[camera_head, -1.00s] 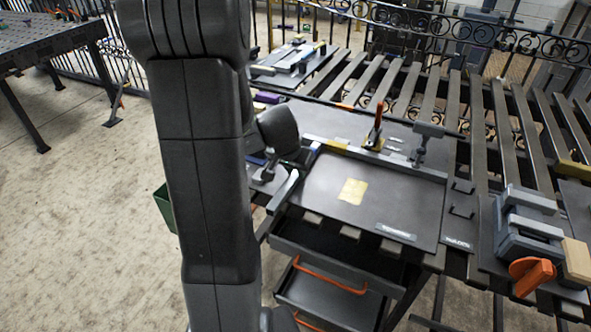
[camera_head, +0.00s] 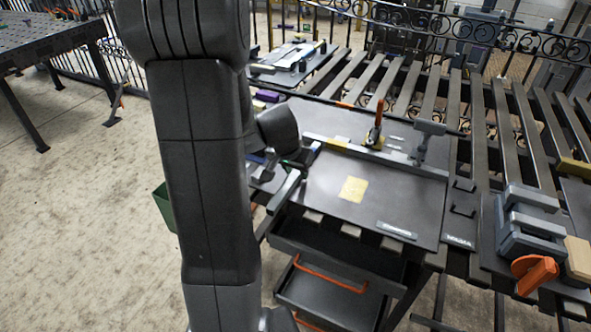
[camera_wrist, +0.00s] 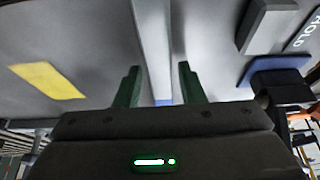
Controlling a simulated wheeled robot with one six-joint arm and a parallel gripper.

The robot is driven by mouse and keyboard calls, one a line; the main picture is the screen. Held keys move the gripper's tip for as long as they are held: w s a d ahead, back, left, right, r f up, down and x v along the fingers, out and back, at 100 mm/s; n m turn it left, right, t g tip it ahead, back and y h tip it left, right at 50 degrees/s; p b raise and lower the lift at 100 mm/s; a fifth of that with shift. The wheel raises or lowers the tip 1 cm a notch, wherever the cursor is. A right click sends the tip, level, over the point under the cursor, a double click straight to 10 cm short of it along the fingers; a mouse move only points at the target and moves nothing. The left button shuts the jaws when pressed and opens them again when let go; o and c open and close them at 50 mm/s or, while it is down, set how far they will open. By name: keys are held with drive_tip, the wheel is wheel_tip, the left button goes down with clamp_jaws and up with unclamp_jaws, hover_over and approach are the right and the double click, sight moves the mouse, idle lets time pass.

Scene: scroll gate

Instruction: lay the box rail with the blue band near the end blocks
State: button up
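In the wrist view, a pale grey rail (camera_wrist: 154,45) runs from the top edge down between my fingers. A blue band (camera_wrist: 163,102) shows at its near end. My gripper (camera_wrist: 160,82) has two green fingers, which stand apart on either side of the rail with a visible gap at each side. In the head view my arm hides most of my gripper, left of the grey fixture plate (camera_head: 325,200). I cannot make out the end blocks for certain. A grey block (camera_wrist: 265,25) stands at the upper right of the wrist view, near a blue patch (camera_wrist: 275,68).
A yellow patch (camera_head: 353,189) lies on the plate. A fence bar (camera_head: 390,160), an orange-handled clamp (camera_head: 375,130) and a grey post clamp (camera_head: 424,140) stand along its back. A grey vise (camera_head: 530,225) with an orange handle is at the right. Open drawers (camera_head: 325,290) jut out below.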

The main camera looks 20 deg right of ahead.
drive_tip(key=shift+o, duration=0.9)
drive_tip(key=v, duration=1.3)
drive_tip(key=shift+r+p, duration=0.3)
drive_tip(key=shift+r, duration=0.1)
drive_tip(key=shift+a+f, duration=0.1)
drive_tip(key=x, duration=1.3)
drive_tip(key=shift+f+b, duration=0.3)
drive_tip(key=shift+f, duration=0.05)
drive_tip(key=shift+r, duration=0.1)
drive_tip(key=shift+r, duration=0.1)
